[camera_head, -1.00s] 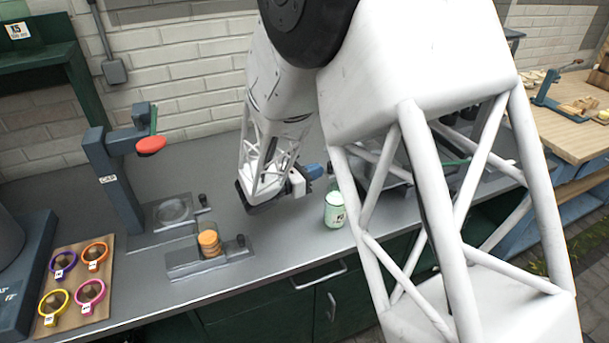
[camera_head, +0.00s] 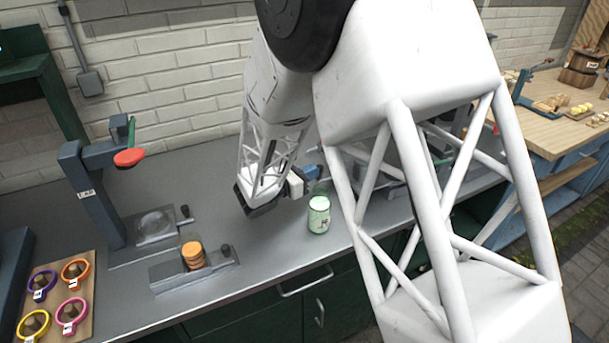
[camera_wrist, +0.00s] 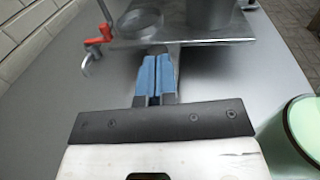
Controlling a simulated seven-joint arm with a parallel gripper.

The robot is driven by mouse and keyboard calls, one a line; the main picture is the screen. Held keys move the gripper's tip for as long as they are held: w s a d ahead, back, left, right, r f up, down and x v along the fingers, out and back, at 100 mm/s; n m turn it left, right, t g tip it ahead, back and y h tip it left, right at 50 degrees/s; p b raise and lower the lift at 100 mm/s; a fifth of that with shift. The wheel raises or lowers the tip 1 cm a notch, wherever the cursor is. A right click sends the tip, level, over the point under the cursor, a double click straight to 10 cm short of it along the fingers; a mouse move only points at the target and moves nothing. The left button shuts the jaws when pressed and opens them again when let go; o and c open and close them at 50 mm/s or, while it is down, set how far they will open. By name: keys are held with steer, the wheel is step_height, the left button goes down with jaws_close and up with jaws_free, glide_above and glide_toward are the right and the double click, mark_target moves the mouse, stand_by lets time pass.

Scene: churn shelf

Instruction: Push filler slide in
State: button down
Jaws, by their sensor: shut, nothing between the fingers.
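My gripper (camera_head: 315,172) is shut and empty, its blue fingers together, low over the grey counter and pointing right. In the wrist view the fingers (camera_wrist: 157,62) point at a metal base plate (camera_wrist: 195,36), which carries a round dish (camera_wrist: 140,20) and a grey cylinder (camera_wrist: 208,12). The fingertips are at or just short of the plate's near edge; I cannot tell if they touch. In the head view my arm mostly hides this station. Another slide base (camera_head: 170,276), with an orange stack (camera_head: 193,256) and a dark knob, lies left of my gripper. I cannot tell which is the filler slide.
A pale green can (camera_head: 319,214) stands close in front of my gripper, and shows at the right in the wrist view (camera_wrist: 302,130). A red-handled part (camera_wrist: 97,45) is left of the plate. A lever press (camera_head: 92,190) and a board of coloured rings (camera_head: 85,265) stand left.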

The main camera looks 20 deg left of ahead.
mark_target(331, 174)
steer(key=x, duration=0.4)
steer(key=d+x, duration=0.1)
steer(key=x, duration=0.2)
steer(key=shift+s+r, duration=0.1)
steer(key=shift+s, duration=0.3)
steer(key=shift+v, duration=5)
steer(key=shift+a, duration=0.1)
steer(key=a+m+g+h, duration=0.2)
steer(key=a, duration=0.1)
steer(key=a+m+g+h, duration=0.1)
steer(key=a, duration=0.1)
steer(key=shift+w+a+r, duration=0.1)
steer(key=shift+w, duration=0.3)
steer(key=shift+a+m+g+h, duration=0.3)
steer(key=shift+a+g+h, duration=0.1)
steer(key=shift+a, duration=0.15)
steer(key=shift+d, duration=0.1)
